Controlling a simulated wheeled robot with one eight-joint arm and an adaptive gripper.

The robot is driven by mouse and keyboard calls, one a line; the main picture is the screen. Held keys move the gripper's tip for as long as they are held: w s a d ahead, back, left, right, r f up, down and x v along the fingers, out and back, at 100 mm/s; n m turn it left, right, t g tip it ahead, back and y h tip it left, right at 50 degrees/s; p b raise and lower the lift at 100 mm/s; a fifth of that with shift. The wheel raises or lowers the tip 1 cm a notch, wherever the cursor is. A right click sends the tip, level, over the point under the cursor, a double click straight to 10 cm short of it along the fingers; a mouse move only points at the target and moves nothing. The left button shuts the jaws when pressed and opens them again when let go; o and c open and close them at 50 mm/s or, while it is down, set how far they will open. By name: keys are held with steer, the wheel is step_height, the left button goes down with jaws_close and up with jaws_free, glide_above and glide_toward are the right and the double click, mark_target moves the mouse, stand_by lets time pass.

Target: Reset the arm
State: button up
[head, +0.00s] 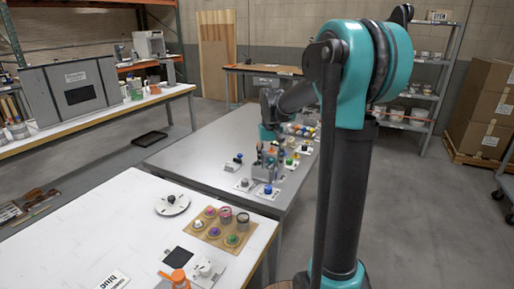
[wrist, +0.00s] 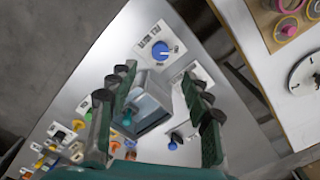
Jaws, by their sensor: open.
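My gripper (head: 268,158) is above the grey metal table (head: 205,150) in the head view, at the end of my teal and black arm. In the wrist view its two dark green, ridged fingers (wrist: 157,78) are spread apart with nothing held between them. A grey box-like holder (wrist: 150,104) with a teal part inside shows beyond and between the fingers. I cannot tell how near it is. A blue knob on a white plate (wrist: 162,50) lies past the fingertips; in the head view a blue knob (head: 268,190) sits near the table's front right.
A white table (head: 120,225) in front holds a round dial (head: 172,204), a tan tray of colorant jars (head: 213,240) and an orange bottle (head: 178,280). Several colored knobs (head: 300,130) line the grey table's right side. Shelves (head: 425,75) and cartons (head: 482,105) stand at right. Floor right is open.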

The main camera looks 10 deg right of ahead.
steer(key=s+d+f+t, duration=0.2)
steer(key=s+f, duration=0.4)
steer(key=s, duration=0.6)
steer(key=s+d+f+t, duration=0.2)
steer(key=s+f, duration=0.4)
steer(key=s, duration=0.6)
steer(key=shift+s+f, duration=0.3)
steer(key=shift+f, duration=0.1)
